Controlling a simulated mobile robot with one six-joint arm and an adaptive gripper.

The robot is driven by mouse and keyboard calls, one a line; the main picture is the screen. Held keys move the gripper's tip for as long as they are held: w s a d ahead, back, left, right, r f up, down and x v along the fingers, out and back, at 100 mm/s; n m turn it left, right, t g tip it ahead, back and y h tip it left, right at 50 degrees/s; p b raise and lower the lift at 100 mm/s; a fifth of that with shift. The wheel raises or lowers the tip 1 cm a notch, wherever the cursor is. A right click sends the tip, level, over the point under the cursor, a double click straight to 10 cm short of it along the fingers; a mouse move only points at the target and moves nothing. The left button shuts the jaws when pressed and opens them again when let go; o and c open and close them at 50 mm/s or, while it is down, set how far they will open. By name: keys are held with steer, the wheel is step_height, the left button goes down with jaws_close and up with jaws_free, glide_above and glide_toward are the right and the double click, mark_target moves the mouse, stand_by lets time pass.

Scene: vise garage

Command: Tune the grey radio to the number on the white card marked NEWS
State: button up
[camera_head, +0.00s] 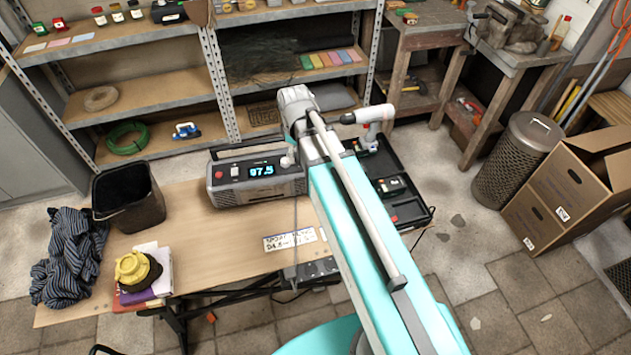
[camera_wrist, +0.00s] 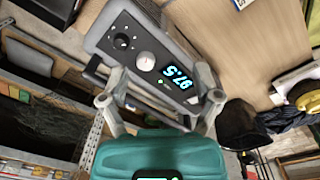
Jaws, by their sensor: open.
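In the wrist view the radio (camera_wrist: 118,30) appears turned over, with a pale round knob (camera_wrist: 146,62) beside the display (camera_wrist: 176,72) and a small black dial (camera_wrist: 123,41) farther along. My gripper (camera_wrist: 161,100) is open, its fingers apart in front of the radio's face near the display; I see nothing held. In the head view my arm hides the gripper and the radio's right part. A white card (camera_head: 290,240) with handwriting lies on the table; its writing is too small to read surely.
A black bin (camera_head: 128,197), a striped cloth (camera_head: 68,257) and a yellow-topped object (camera_head: 138,268) on books occupy the table's left. An open black case (camera_head: 402,207) lies right of my arm, with a white drill (camera_head: 372,116) nearby. Shelves (camera_head: 160,89) stand behind.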

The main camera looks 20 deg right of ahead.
steer(key=s+d+f+m+b, duration=0.2)
steer(key=s+f+m+b, duration=0.1)
steer(key=s+m, duration=0.6)
steer(key=shift+d+f, duration=0.25)
steer(key=shift+d, duration=0.1)
stand_by(3.1)
